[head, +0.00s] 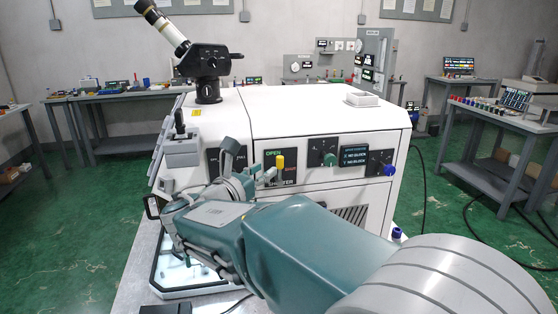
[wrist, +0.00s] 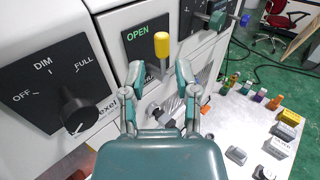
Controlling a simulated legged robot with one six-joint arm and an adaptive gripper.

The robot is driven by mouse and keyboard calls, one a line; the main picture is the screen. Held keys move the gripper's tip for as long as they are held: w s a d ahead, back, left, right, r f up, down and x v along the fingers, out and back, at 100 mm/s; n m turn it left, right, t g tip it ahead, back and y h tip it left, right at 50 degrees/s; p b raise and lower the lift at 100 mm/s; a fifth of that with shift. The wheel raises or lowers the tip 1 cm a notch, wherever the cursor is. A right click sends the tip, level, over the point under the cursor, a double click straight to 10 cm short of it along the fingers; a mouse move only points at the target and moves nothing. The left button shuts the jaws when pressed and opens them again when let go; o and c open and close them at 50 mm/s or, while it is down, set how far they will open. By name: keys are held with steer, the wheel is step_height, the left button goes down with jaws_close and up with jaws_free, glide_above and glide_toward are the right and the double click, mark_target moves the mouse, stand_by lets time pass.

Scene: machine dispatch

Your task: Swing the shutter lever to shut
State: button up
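The shutter lever, with a yellow knob (head: 281,162), stands out from a black panel on the front of the white machine. In the wrist view the yellow knob (wrist: 162,44) is beside the green OPEN label, with a short metal stem below it. My gripper (wrist: 159,72) is open, its two fingers apart on either side of the stem's line in that view. I cannot tell whether either finger touches the lever. In the head view my gripper (head: 253,165) is in front of the panel and its arm hides part of the SHUTTER label.
A black DIM knob (wrist: 79,112) is left of the lever. A green knob (head: 330,159) and a blue knob (head: 389,170) are to its right. Small coloured items (wrist: 262,98) and dark blocks (wrist: 277,148) lie on the light table below. A microscope (head: 205,62) stands on the machine.

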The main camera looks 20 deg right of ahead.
mark_target(277, 161)
steer(key=x, duration=0.6)
steer(key=shift+w+d, duration=0.2)
steer(key=shift+d, duration=0.1)
jaws_close()
